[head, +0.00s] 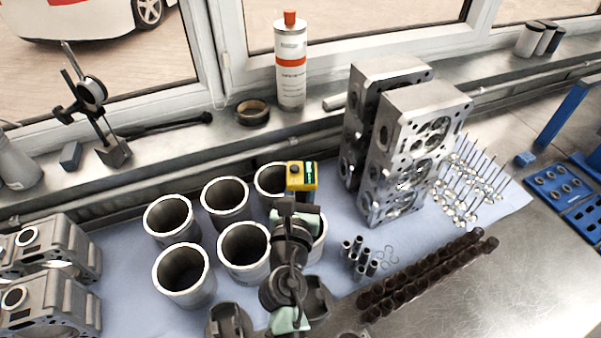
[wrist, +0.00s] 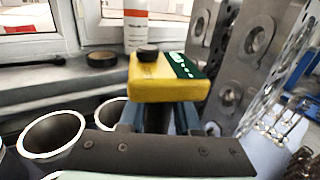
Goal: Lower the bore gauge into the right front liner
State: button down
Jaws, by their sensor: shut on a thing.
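The bore gauge has a yellow head (head: 297,176) with a black knob and a green display. It also shows in the wrist view (wrist: 160,82). My gripper (head: 298,206) is shut on the gauge just below the head and holds it roughly upright. The dark fingers also show in the wrist view (wrist: 157,120). The right front liner (head: 319,247) is a grey metal cylinder, mostly hidden behind my gripper and arm. Only part of its right side shows. The gauge's lower end is hidden, so I cannot tell whether it is inside the liner.
Several other open liners (head: 183,275) stand to the left in two rows on the blue mat (head: 130,262). Cylinder heads (head: 410,150) stand close on the right. Small metal cylinders (head: 358,256) and a dark camshaft-like row (head: 425,275) lie front right. A sealant bottle (head: 290,65) stands behind.

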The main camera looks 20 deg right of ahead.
jog(key=shift+f+b, duration=3.55)
jog(key=shift+f, duration=0.2)
jog(key=shift+f, duration=0.25)
jog(key=shift+r, duration=0.1)
jog(key=shift+r+p, duration=2.95)
jog(key=shift+p, duration=0.1)
